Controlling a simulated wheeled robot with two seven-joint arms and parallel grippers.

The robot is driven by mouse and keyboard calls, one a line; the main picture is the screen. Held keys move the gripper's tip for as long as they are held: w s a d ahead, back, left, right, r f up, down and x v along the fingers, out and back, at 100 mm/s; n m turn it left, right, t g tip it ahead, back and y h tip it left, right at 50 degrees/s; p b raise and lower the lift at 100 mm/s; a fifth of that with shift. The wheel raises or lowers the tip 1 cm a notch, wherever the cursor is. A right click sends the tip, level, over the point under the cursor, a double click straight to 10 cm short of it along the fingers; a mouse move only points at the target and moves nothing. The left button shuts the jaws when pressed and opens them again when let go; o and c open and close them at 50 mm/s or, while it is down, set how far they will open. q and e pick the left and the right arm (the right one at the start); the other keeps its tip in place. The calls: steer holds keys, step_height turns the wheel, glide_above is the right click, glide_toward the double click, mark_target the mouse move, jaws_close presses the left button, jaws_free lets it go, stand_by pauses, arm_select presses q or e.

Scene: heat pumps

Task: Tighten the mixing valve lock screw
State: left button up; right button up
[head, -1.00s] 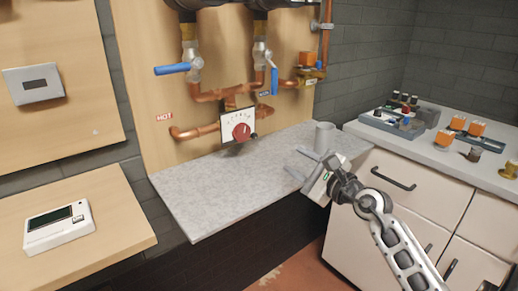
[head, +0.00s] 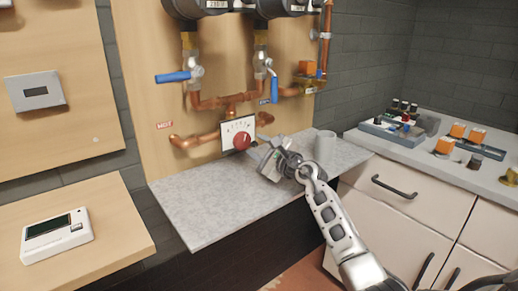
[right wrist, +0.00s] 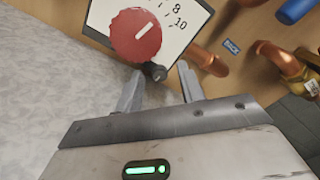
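The mixing valve has a white dial plate (head: 228,129) with a red knob (head: 242,141) on the copper pipes at the back of the counter. In the right wrist view the red knob (right wrist: 136,34) shows large at the top. A small black lock screw (right wrist: 156,71) sticks out just below it. My right gripper (right wrist: 160,82) is open, with one finger on each side of the screw and the tips close to it. I cannot tell whether they touch it. In the head view my right gripper (head: 261,152) is just right of the dial. My left gripper is not in view.
A grey cup (head: 325,147) stands on the grey counter (head: 215,205), right of my gripper. Blue-handled valves (head: 173,77) and copper pipes (head: 233,100) are above the dial. A white device (head: 57,232) lies on the wooden table at left. Trays of parts (head: 392,131) sit at right.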

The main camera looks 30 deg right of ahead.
steer(key=shift+w, duration=0.1)
jaws_close()
